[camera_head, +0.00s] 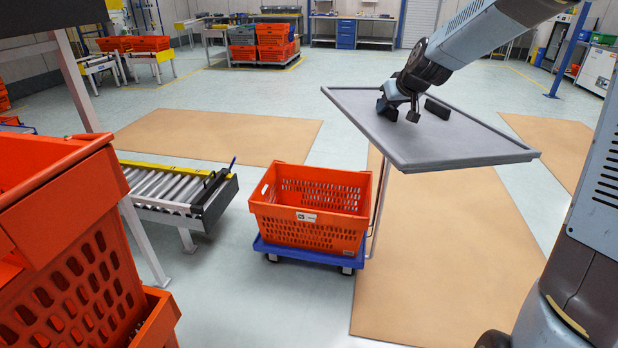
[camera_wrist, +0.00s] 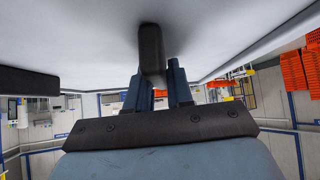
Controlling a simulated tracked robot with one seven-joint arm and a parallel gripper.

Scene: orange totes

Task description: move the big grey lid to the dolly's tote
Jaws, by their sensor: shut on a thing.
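The big grey lid (camera_head: 428,137) is a flat rectangular panel with a raised rim, held in the air at the right of the head view. My gripper (camera_head: 401,109) is shut on a dark handle block on the lid. A second dark block (camera_head: 437,108) stands free on the lid. In the wrist view the lid (camera_wrist: 85,45) fills the top, and my gripper (camera_wrist: 160,80) has its blue fingers around the dark block (camera_wrist: 151,50). The dolly's tote (camera_head: 311,208) is orange, open at the top, and stands on a blue dolly (camera_head: 306,252), left of the lid and lower.
A roller conveyor (camera_head: 175,188) ends just left of the dolly. Large orange totes (camera_head: 60,230) stand close at the left. A thin post (camera_head: 378,205) rises beside the dolly. Brown floor mats (camera_head: 440,250) lie clear to the right and behind.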

